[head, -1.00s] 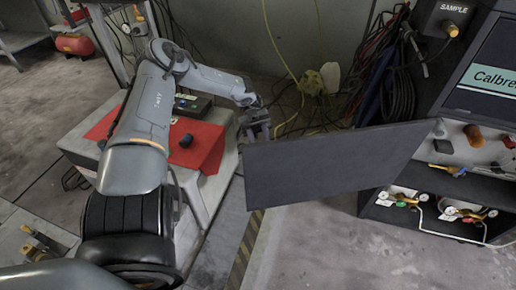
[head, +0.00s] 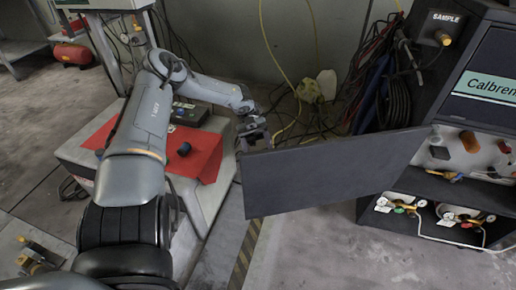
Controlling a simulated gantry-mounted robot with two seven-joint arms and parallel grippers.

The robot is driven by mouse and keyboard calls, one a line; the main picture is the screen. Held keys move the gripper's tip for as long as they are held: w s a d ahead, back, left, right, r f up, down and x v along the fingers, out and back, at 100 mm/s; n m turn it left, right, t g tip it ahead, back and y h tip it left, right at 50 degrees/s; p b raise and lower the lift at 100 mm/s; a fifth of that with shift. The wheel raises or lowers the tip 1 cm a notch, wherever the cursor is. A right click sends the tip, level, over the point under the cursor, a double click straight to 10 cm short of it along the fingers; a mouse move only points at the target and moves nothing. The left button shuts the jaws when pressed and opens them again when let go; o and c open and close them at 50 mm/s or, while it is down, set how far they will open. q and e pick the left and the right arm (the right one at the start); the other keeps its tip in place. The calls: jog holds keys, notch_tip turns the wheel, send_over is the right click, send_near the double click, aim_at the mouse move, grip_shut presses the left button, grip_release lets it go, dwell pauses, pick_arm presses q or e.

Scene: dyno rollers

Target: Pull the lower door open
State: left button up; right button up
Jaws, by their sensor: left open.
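The lower door (head: 330,172) is a dark flat panel in the head view. It stands swung wide open to the left of the cabinet (head: 440,95), hinged at the cabinet's front left edge. The cabinet's lower compartment behind it is exposed. My left gripper (head: 254,137) is at the top left corner of the door, at its free edge. It is open, and I cannot tell whether it touches the panel. The fingertips are small and partly hidden by the door. My right gripper is not in view.
Gauges and valves (head: 458,215) sit on the cabinet's shelves. A white bench (head: 75,150) with a red cloth (head: 205,155) stands under my left arm. Hoses and cables (head: 375,90) hang along the back wall. The floor (head: 330,245) before the door is clear.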

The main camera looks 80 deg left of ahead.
pick_arm(q)
jog(key=w+d+r+p, duration=0.6)
jog(key=d+r+p, duration=0.3)
jog(key=d+r, duration=0.1)
jog(key=shift+r, duration=0.3)
jog(key=shift+s, duration=0.1)
